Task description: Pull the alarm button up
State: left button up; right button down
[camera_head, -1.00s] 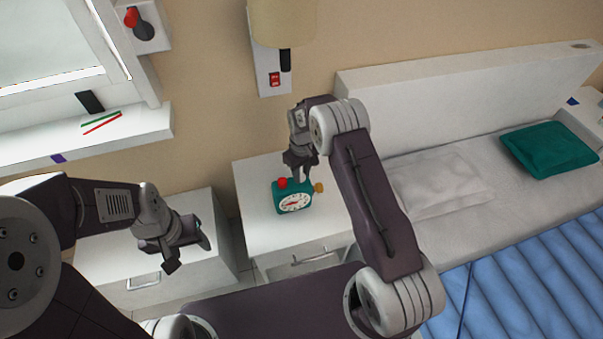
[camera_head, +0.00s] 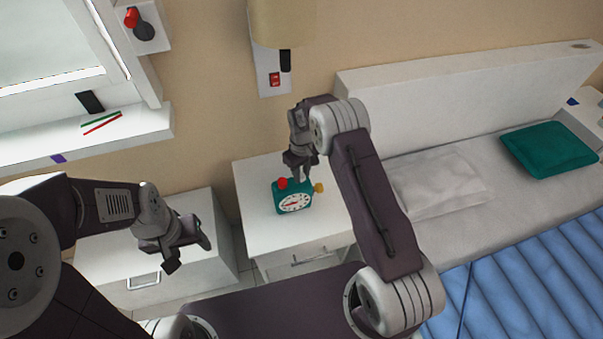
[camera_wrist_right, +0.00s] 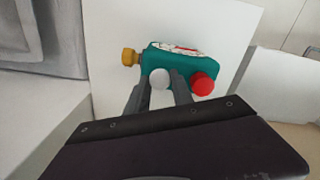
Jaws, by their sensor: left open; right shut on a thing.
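A teal alarm clock (camera_head: 292,201) with a white dial stands on the white nightstand. It has a red knob (camera_wrist_right: 201,83) on one side of its top and a yellow-brown knob (camera_wrist_right: 130,57) at its end. In the right wrist view a pale grey-white round button (camera_wrist_right: 159,79) sits between the fingers of my right gripper (camera_wrist_right: 161,82). The right gripper is shut on that button, behind the clock in the head view. The button is hidden there by the fingers. My left gripper (camera_head: 188,243) is open and empty, to the left of the clock and away from it.
The nightstand (camera_head: 262,229) has bare top around the clock. A second white cabinet (camera_head: 205,216) stands to its left, under my left arm. A wall lamp (camera_head: 283,22) and red switch (camera_head: 275,79) are above. The bed with a teal pillow (camera_head: 550,149) is at right.

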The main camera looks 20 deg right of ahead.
aim_at(302, 176)
notch_tip(302, 176, up, 2)
jog(key=shift+p, duration=0.6)
jog(key=shift+f, duration=0.15)
jog(key=c, duration=1.1)
grip_release()
notch_tip(302, 176, up, 9)
